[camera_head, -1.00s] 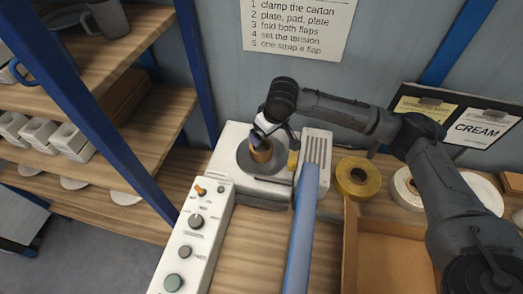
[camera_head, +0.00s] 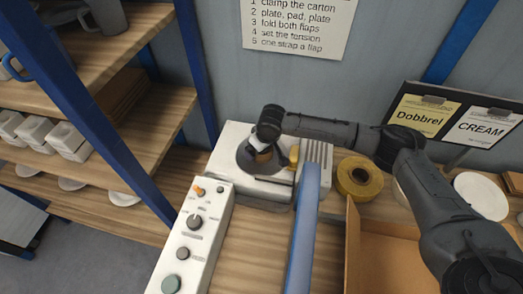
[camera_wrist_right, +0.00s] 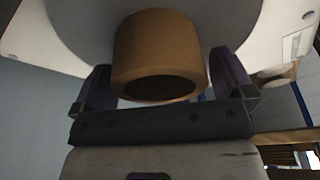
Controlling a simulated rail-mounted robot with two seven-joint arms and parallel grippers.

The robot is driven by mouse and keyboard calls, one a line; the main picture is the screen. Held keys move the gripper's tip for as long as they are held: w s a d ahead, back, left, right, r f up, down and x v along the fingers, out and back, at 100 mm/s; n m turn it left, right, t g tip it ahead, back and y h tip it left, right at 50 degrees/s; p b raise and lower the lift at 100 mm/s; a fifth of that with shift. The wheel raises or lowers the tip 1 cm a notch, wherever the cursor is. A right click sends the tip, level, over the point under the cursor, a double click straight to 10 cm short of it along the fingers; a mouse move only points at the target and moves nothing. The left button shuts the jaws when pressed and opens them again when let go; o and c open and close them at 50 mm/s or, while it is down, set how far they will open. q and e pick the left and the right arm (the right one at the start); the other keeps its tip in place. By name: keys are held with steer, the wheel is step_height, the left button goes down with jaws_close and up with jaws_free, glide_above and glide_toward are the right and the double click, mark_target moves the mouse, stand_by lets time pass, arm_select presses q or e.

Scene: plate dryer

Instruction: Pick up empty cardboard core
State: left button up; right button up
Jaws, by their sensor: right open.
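The empty cardboard core (camera_head: 264,156) is a short brown tube on the round grey disc of a white machine (camera_head: 232,137). It is mostly hidden by my right gripper (camera_head: 259,149) in the head view. In the right wrist view, the core (camera_wrist_right: 160,50) shows its dark open end towards the camera. The open fingers of my right gripper (camera_wrist_right: 163,72) stand on either side of it, with gaps visible at both sides. My left gripper is not in view.
A white control box (camera_head: 190,240) with knobs and a blue bar (camera_head: 303,235) lie in front of the machine. A yellow tape roll (camera_head: 359,178) and an open carton (camera_head: 352,225) are to the right. Shelves with blue posts (camera_head: 110,150) stand left.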

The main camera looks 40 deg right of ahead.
steer(key=shift+w+f, duration=0.15)
steer(key=shift+f, duration=0.3)
steer(key=shift+c, duration=0.3)
steer(key=c, duration=0.7)
